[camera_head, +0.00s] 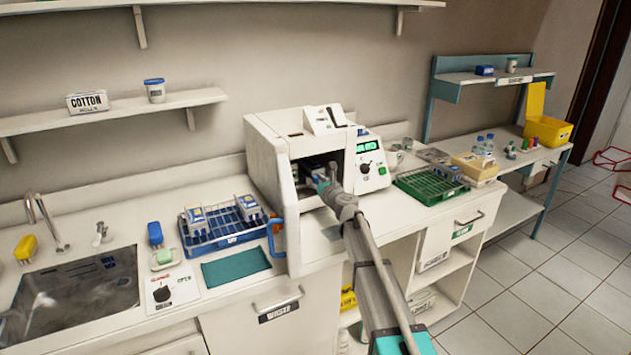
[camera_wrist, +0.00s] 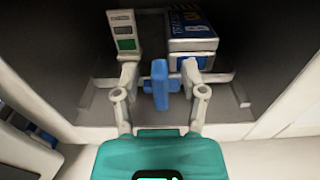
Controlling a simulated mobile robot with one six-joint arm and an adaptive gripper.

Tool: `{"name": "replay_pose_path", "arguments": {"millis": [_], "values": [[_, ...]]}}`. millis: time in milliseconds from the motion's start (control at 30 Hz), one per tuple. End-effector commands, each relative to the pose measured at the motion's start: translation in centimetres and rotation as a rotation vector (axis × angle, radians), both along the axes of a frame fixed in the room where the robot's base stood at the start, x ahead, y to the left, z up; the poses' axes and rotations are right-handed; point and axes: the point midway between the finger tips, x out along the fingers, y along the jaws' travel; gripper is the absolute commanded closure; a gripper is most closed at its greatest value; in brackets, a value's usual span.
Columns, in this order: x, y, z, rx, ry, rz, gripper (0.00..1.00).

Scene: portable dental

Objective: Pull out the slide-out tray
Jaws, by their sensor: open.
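The slide-out tray (camera_wrist: 220,77) is a grey tray low inside the open chamber of the white sterilizer (camera_head: 270,150). A blue upright handle (camera_wrist: 160,85) stands at the tray's front. My gripper (camera_wrist: 160,76) reaches into the chamber, with one finger on each side of the handle. The fingers are apart, with visible gaps to the handle. A blue-and-white pack (camera_wrist: 192,35) and a card with a green patch (camera_wrist: 124,36) stand on the tray behind the handle. In the head view my gripper (camera_head: 322,183) and arm hide most of the tray.
The sterilizer door with its blue handle (camera_head: 274,238) stands open at the left of the chamber. A blue rack (camera_head: 225,241) and a teal mat (camera_head: 236,266) lie left of it. A green rack (camera_head: 430,186) is on the right. The counter before the chamber is mostly clear.

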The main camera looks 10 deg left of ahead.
Motion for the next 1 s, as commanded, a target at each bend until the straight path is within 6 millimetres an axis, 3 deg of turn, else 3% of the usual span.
{"name": "replay_pose_path", "arguments": {"millis": [367, 400, 700, 1000], "values": [[0.33, 0.19, 0.00, 0.000, 0.000, 0.000, 0.46], [0.32, 0.18, 0.00, 0.000, 0.000, 0.000, 0.48], [0.32, 0.15, 0.00, 0.000, 0.000, -0.001, 1.00], [0.30, 0.11, 0.00, 0.000, 0.000, -0.001, 1.00]]}}
